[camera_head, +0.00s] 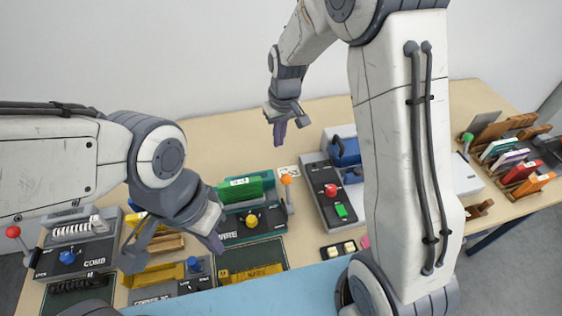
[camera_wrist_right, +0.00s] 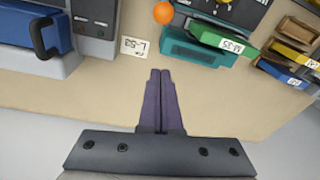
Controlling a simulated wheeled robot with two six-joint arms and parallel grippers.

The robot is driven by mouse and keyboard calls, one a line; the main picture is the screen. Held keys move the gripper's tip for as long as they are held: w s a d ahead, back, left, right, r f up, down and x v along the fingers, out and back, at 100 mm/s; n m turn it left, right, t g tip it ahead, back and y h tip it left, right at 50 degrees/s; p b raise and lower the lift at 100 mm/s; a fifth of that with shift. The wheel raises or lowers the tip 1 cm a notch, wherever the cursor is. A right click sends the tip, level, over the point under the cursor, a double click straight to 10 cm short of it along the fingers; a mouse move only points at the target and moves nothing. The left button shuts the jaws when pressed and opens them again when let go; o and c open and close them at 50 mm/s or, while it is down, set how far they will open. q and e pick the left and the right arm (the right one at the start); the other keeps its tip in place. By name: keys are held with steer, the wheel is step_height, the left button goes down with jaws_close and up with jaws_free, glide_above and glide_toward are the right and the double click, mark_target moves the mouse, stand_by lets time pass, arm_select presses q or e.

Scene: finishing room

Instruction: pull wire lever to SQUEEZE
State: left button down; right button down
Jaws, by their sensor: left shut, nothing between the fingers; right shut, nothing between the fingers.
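The WIRE machine (camera_head: 246,227) is a dark green unit with a yellow knob and a green block behind it. Its lever has an orange ball (camera_head: 285,180) on an upright stem at its right side. In the right wrist view the orange ball (camera_wrist_right: 163,13) shows at the top, beyond my fingertips and apart from them. My right gripper (camera_head: 280,131) is shut and empty, above the table behind the lever; its closed fingers (camera_wrist_right: 160,75) point toward the ball. My left gripper (camera_head: 213,241) is shut and empty, low over the machines left of WIRE.
The COMB machine (camera_head: 72,258) with a red-ball lever stands at the left. A grey unit (camera_head: 326,190) with red and green buttons stands right of the lever. A small label card (camera_wrist_right: 133,47) lies nearby. Book racks (camera_head: 515,160) stand far right. The table behind is clear.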

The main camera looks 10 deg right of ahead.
steer(key=shift+f, duration=0.1)
step_height(320, 180, down, 10)
steer(key=p, duration=0.3)
steer(key=s, duration=0.1)
steer(key=s+r+p, duration=0.1)
steer(key=s, duration=0.1)
steer(key=shift+r, duration=0.1)
stand_by(0.3)
